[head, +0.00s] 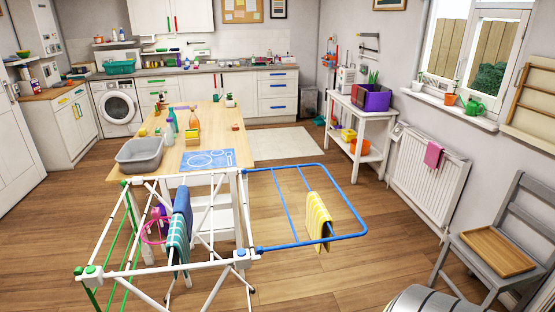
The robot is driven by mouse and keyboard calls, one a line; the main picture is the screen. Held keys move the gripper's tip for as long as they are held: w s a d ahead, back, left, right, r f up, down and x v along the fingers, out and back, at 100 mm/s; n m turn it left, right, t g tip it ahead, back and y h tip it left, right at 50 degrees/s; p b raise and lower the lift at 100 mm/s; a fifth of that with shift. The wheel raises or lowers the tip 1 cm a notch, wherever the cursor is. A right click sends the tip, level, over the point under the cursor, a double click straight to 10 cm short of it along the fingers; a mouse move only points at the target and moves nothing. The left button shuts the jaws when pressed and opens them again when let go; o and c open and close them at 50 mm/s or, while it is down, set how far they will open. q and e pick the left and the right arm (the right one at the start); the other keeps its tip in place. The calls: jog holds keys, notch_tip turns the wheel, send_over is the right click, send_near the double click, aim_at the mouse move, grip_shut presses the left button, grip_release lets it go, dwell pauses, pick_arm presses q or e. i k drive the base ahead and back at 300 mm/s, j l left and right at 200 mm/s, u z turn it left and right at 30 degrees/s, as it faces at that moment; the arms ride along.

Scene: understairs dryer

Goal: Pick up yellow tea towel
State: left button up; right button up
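The yellow tea towel (318,220), yellow with pale stripes, hangs folded over a rail of the blue side wing of the drying rack (216,262). It hangs over open wooden floor. Neither of my grippers is in the head view, so nothing is seen touching the towel. A blue towel (182,200) and a teal striped towel (178,245) hang on the white middle part of the rack.
A wooden table (240,150) with a grey basin (140,154) and bottles stands behind the rack. A grey chair (500,225) with a wooden tray (492,251) is at the right. Floor between rack and radiator (428,178) is clear.

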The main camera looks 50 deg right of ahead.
aim_at(317, 215)
jog(key=z, duration=1.85)
jog(key=i+j, duration=0.4)
